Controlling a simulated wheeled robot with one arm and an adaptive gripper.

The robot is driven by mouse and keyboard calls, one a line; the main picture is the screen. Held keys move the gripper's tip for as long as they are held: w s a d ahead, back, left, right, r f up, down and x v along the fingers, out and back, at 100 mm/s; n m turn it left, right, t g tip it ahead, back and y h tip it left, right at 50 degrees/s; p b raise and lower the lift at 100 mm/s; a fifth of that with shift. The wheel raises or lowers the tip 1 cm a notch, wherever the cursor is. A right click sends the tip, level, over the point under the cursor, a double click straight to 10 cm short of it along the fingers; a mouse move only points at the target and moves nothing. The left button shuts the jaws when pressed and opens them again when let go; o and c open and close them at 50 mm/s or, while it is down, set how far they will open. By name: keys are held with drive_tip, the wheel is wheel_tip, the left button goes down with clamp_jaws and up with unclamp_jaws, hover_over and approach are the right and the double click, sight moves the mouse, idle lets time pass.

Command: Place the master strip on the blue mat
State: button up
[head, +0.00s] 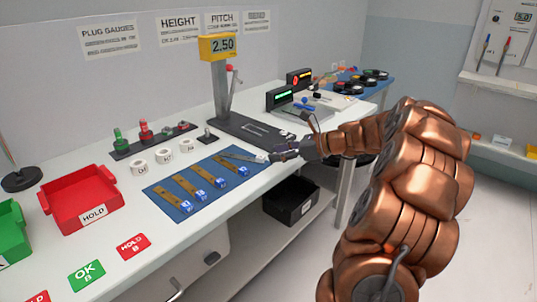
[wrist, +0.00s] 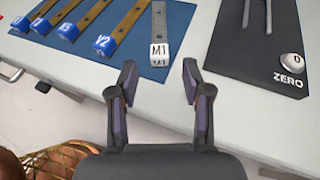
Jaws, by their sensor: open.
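The master strip (wrist: 161,32), a grey metal strip with a white end block marked M1, lies on the right end of the blue mat (wrist: 132,62). In the head view, the strip (head: 240,156) lies at the mat's (head: 172,207) right end, its block close to my gripper (head: 284,153). In the wrist view my gripper (wrist: 158,82) is open and empty, its fingers pointing at the M1 block with a gap between. Part of the block is hidden by my gripper in the head view.
Several brown strips with blue end blocks (wrist: 105,44) lie on the mat left of the master strip. A red HOLD tray (head: 82,198) is at left.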

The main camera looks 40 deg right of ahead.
drive_tip(key=v, duration=0.7)
drive_tip(key=shift+p, duration=0.35)
drive_tip(key=s+a+f+n+g, duration=0.1)
drive_tip(key=s+a+n+g, duration=0.2)
drive_tip(key=a, duration=0.6)
drive_tip(key=s+a+f+n+g, duration=0.25)
drive_tip(key=a+n, duration=0.35)
drive_tip(key=a, duration=0.4)
drive_tip(key=s+a+f+n+g, duration=0.1)
drive_tip(key=a+n+g, duration=0.3)
drive_tip(key=a, duration=0.5)
drive_tip(key=s+a+f+n+g+h, duration=0.2)
drive_tip(key=s+a+n, duration=0.15)
drive_tip(key=s, duration=0.25)
drive_tip(key=s+a+f+n+g+h, duration=0.2)
drive_tip(key=s+a+n, duration=0.1)
drive_tip(key=s+n, duration=0.3)
drive_tip(key=s+d+f+n+h, duration=0.1)
drive_tip(key=s+n+h, duration=0.1)
drive_tip(key=s, duration=0.3)
drive_tip(key=s+d+f+n+h, duration=0.1)
drive_tip(key=s+d+n, duration=0.1)
drive_tip(key=s+n, duration=0.2)
drive_tip(key=shift+s+f+h, duration=0.35)
drive_tip(key=shift+s+h, duration=0.05)
drive_tip(key=shift+s, duration=0.5)
drive_tip(key=shift+n, duration=0.25)
